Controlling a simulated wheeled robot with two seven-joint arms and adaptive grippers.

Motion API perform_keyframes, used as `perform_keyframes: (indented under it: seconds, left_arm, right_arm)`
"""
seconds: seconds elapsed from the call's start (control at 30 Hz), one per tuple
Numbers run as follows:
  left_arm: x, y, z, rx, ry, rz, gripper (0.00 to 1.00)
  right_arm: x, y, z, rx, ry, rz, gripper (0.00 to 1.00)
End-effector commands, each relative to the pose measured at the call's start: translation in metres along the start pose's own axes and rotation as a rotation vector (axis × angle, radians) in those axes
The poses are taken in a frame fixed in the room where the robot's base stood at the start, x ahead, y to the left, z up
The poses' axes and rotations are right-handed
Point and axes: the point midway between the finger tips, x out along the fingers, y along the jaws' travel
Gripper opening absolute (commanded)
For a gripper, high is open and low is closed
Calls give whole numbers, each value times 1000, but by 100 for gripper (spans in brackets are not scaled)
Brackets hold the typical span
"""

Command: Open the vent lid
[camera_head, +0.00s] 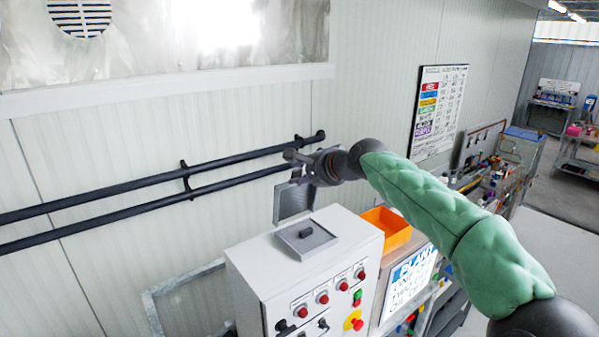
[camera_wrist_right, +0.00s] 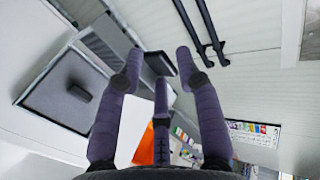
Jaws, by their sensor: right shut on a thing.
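My right gripper (camera_head: 294,158) reaches in from the right, above the back of the white control cabinet (camera_head: 262,262). Below its fingertips a grey vent lid (camera_head: 292,203) stands steeply raised behind the cabinet top. In the right wrist view the lid shows as a slatted grey panel (camera_wrist_right: 103,48), with a dark handle (camera_wrist_right: 160,64) between the fingertips. The gripper is shut on this lid at its handle, though the exact contact is partly hidden by the fingers. A flat grey panel with a dark knob (camera_head: 306,238) lies on the cabinet top. My left gripper is out of view.
Two dark wall rails (camera_head: 150,182) run along the wall, close behind the gripper. An orange bin (camera_head: 388,228) stands right of the cabinet, under my right arm. Red buttons (camera_head: 322,298) line the cabinet front. A cluttered bench (camera_head: 490,180) stands farther right.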

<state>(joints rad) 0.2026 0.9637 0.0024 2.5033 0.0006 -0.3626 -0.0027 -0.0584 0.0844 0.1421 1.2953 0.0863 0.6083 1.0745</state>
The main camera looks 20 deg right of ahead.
Motion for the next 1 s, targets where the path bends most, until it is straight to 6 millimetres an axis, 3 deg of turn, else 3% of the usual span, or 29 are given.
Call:
perform_keyframes:
  seconds: [0.7,0.73,1.0]
  left_arm:
    - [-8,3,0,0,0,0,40]
    - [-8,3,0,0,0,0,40]
    - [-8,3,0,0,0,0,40]
  right_arm:
    - [0,-6,-3,0,1,64,0]
    - [0,-6,-3,0,1,64,38]
    - [0,-4,-3,0,0,67,39]
